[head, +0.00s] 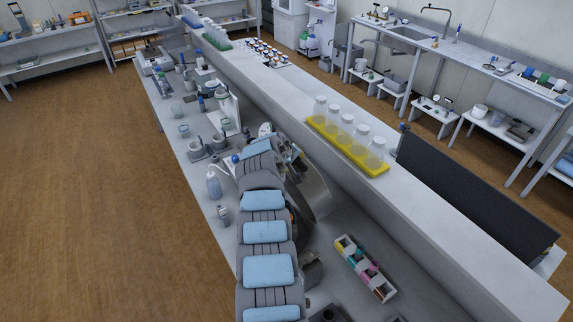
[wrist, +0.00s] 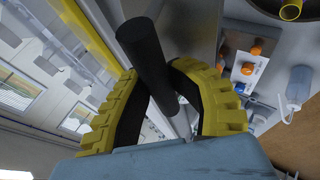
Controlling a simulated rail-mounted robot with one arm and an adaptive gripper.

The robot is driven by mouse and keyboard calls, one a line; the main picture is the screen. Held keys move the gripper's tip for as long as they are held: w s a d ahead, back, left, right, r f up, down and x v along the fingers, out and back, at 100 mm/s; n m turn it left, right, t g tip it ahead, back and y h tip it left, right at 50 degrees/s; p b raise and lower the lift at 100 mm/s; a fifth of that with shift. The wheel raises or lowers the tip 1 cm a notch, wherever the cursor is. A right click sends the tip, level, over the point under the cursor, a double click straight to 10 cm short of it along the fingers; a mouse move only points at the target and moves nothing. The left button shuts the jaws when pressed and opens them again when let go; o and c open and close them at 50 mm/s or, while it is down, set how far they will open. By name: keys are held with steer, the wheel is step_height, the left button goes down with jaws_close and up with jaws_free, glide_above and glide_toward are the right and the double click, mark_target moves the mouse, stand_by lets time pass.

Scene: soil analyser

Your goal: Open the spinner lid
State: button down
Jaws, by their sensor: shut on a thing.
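My gripper (wrist: 158,78) shows in the wrist view with its yellow, black-padded fingers on both sides of a black cylindrical bar (wrist: 145,42). It is shut on this bar, which looks like a handle; I cannot tell for sure that it belongs to the spinner lid. In the head view my arm covers the gripper and the bar. A large grey curved body (head: 318,190), possibly the spinner or its lid, shows just right of my arm on the lower bench. Whether the lid is raised cannot be made out.
A yellow rack (head: 347,147) of clear bottles stands on the raised shelf to the right. A white box (head: 365,268) of coloured items lies on the bench below it. A wash bottle (head: 213,185) stands left of my arm. A dark panel (head: 470,205) stands behind the shelf.

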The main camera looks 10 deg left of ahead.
steer(key=shift+w+d+r+b, duration=0.2)
steer(key=shift+w+d+b, duration=0.2)
steer(key=shift+w+d, duration=0.5)
steer(key=shift+d, duration=0.05)
steer(key=c, duration=0.9)
jaws_free()
steer(key=shift+r, duration=0.2)
